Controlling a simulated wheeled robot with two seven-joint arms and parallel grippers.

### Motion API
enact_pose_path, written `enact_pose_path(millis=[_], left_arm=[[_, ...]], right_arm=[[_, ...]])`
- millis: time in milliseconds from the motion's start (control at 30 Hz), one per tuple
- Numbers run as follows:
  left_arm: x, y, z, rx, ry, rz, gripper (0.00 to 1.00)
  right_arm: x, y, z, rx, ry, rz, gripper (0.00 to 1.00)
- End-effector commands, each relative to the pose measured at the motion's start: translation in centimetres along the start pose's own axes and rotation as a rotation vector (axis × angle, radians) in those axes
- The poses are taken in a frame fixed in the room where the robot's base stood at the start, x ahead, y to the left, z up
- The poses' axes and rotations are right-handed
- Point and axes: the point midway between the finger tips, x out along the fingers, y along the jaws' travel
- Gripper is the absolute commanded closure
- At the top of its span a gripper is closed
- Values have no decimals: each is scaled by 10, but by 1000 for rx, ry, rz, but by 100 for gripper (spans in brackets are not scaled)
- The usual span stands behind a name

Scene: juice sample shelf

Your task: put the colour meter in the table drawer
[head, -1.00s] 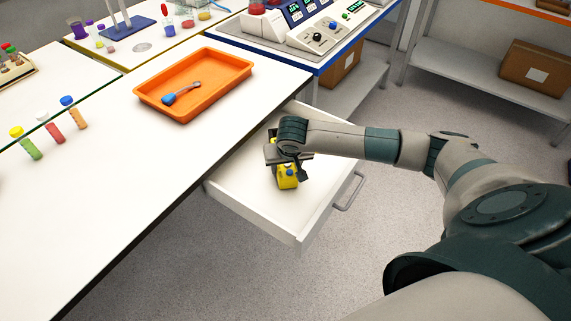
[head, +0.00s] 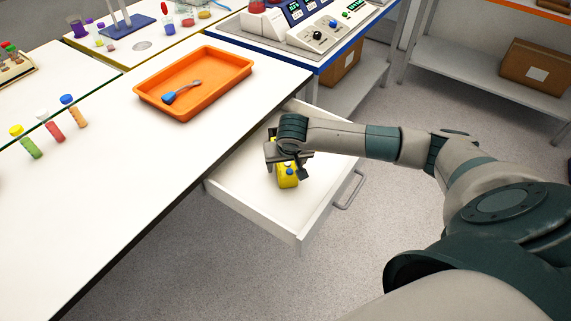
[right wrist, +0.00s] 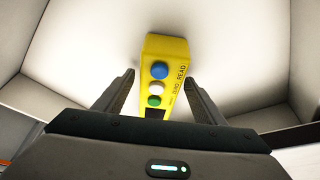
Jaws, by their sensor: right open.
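The yellow colour meter (head: 288,178) is inside the open white table drawer (head: 275,212), under my right gripper (head: 290,168). In the right wrist view the meter (right wrist: 168,72) shows blue, white and green buttons and the word READ. It lies on the drawer floor (right wrist: 235,50). The fingers of my right gripper (right wrist: 158,92) are apart, one on each side of the meter's near end, with gaps between. The gripper hides part of the meter in the head view. My left gripper is not in view.
The drawer's front handle (head: 348,191) faces the open floor at the right. Several capped tubes (head: 73,111) are at the left. A control console (head: 310,30) stands behind.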

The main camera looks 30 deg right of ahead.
Motion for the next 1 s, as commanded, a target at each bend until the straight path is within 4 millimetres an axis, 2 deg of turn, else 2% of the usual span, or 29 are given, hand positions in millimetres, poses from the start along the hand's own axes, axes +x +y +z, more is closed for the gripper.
enact_pose_path(millis=[233, 300, 367, 600, 800, 1000], left_arm=[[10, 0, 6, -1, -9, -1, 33], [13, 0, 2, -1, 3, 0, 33], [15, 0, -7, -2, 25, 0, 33], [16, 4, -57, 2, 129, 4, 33], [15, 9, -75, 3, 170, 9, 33], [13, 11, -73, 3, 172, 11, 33]], right_arm=[[-33, -1, -1, -2, 5, -3, 36], [-46, 0, -1, -1, 5, -3, 36], [-57, 0, -1, -2, 6, -2, 36], [-97, -1, -1, 0, 4, -3, 36], [-114, 0, 0, -1, 1, -2, 36], [-117, 0, 0, 0, 1, 0, 36]])
